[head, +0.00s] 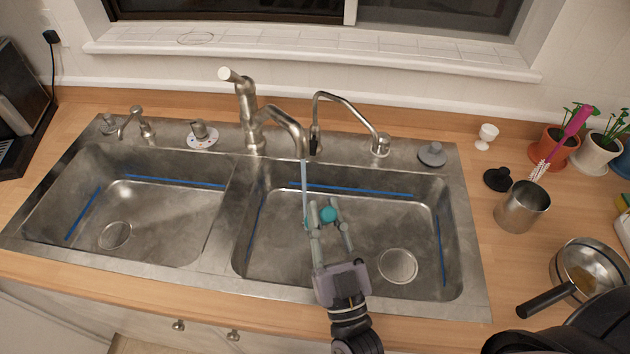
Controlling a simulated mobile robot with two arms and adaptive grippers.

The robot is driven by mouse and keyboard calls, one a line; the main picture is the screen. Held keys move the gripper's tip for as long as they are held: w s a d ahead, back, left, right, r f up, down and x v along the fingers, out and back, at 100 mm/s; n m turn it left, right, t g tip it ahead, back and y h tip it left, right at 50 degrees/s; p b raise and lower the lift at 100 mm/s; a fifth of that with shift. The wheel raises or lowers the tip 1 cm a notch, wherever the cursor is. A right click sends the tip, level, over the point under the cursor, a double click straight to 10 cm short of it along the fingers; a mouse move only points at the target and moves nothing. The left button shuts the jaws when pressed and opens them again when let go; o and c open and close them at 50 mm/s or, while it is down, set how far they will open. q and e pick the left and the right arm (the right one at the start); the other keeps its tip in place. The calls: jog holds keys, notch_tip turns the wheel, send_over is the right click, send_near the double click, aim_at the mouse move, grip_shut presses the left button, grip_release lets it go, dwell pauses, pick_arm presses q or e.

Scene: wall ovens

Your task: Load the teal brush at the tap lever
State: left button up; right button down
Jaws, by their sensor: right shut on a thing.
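My right gripper (331,230) reaches from the bottom into the right sink basin (280,240). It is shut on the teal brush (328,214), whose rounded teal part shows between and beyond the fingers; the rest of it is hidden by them. The main tap (248,112) stands behind the basins, and its lever (229,75) points up and left with a pale tip. A pale blue stream (304,183) falls from the spout to beside the brush's left side; I cannot tell whether it touches the brush. My left gripper is not in view.
A thin second tap (345,100) stands right of the main one. The left basin (150,215) is empty. On the right counter are a metal cup (522,207), a black stopper (497,179), a pan (575,275) and potted plants (557,145).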

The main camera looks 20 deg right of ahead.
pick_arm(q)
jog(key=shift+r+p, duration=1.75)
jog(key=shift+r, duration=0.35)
pick_arm(e)
jog(key=shift+s+a+r, duration=0.2)
jog(key=shift+s+r, duration=0.7)
jog(key=shift+s, duration=0.25)
jog(key=shift+s+a+r, duration=0.2)
jog(key=shift+s+r, duration=0.7)
jog(key=shift+s, duration=0.2)
